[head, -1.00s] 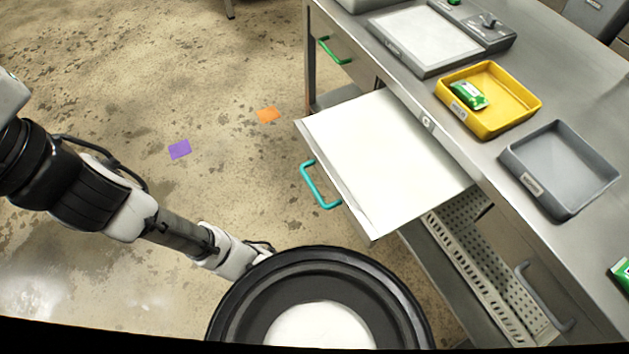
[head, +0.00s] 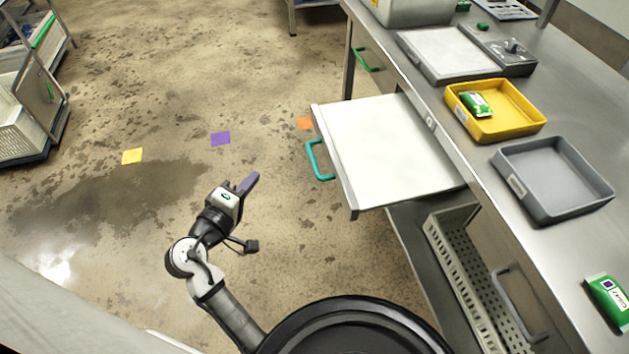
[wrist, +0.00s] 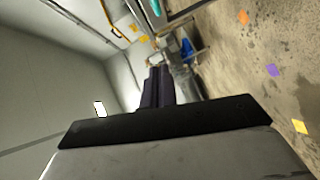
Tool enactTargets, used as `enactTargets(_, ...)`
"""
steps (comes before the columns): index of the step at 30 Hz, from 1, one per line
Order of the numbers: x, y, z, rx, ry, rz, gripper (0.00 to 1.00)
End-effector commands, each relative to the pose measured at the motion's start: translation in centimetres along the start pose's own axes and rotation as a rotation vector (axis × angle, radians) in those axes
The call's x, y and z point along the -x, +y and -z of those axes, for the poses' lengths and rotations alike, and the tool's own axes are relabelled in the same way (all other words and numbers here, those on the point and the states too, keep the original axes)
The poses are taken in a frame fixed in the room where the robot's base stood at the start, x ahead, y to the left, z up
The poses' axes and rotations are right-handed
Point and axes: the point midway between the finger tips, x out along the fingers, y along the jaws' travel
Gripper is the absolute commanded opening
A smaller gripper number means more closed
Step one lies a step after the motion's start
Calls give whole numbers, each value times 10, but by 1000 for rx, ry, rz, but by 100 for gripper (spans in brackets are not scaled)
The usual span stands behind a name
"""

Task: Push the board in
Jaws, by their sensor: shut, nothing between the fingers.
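The white pull-out board (head: 385,150) sticks out of the steel bench towards the left, with a teal handle (head: 318,161) on its outer front edge. My gripper (head: 250,180) is shut and empty over the open floor, left of the teal handle and clearly apart from it. In the wrist view my shut fingers (wrist: 158,85) point towards a far wall and distant equipment. A bit of teal (wrist: 170,6) shows at the top edge there.
On the bench stand a yellow tray (head: 520,125) with a green packet, a grey tray (head: 540,205) and a scale (head: 440,55). A perforated basket (head: 470,285) sits below the board. A rack (head: 30,100) stands at far left. The floor between is clear.

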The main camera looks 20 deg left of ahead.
Motion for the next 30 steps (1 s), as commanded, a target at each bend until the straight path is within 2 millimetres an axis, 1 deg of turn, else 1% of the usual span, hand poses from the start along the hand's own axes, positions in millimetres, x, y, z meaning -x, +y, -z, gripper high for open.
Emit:
enactTargets(1, 2, -7, -10, 29, -37, -1, 0)
enactTargets(3, 3, -10, -18, 53, -72, -6, 0)
enactTargets(5, 2, -11, -22, 62, -88, -8, 0)
enactTargets(8, -5, -10, -24, 66, -95, -10, 0)
enactTargets(11, -20, -9, -25, 65, -95, -9, 0)
enactTargets(18, -72, -7, -29, 64, -95, -9, 0)
enactTargets(22, -98, -7, -32, 63, -94, -9, 0)
enactTargets(25, -107, -7, -45, 63, -94, -6, 0)
enactTargets(30, -118, -7, -58, 62, -91, -7, 0)
